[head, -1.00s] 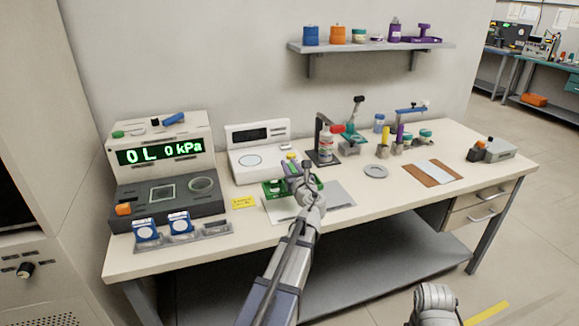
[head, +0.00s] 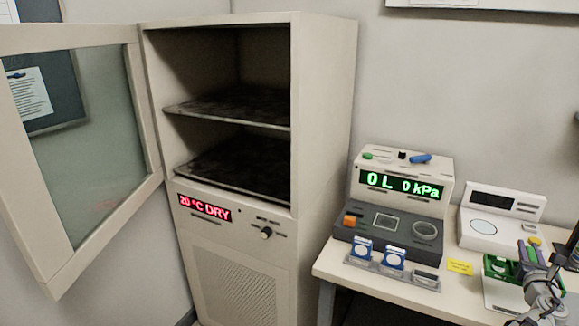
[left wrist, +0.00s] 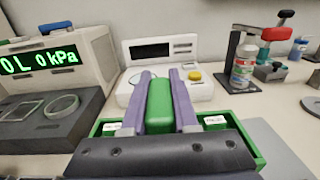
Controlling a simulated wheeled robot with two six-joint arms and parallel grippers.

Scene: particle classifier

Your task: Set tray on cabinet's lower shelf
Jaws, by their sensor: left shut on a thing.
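The green tray (head: 497,267) is at the lower right of the head view, over a pale sheet on the bench. My left gripper (head: 532,252) is at the tray. In the left wrist view, its two fingers (left wrist: 160,76) are shut on the tray's upright green handle (left wrist: 160,108). White-labelled items sit in the tray (left wrist: 258,150) on both sides of the handle. I cannot tell whether it touches the bench. The cabinet (head: 325,120) stands open at the left. Its lower shelf (head: 240,166) is dark and empty, below an upper shelf (head: 235,108). My right gripper is out of view.
The cabinet's glass door (head: 90,130) is swung wide to the left. The pressure device (head: 400,190) and blue-framed items (head: 378,256) stand on the bench between cabinet and tray. A white scale-like device (head: 497,225) is behind the tray.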

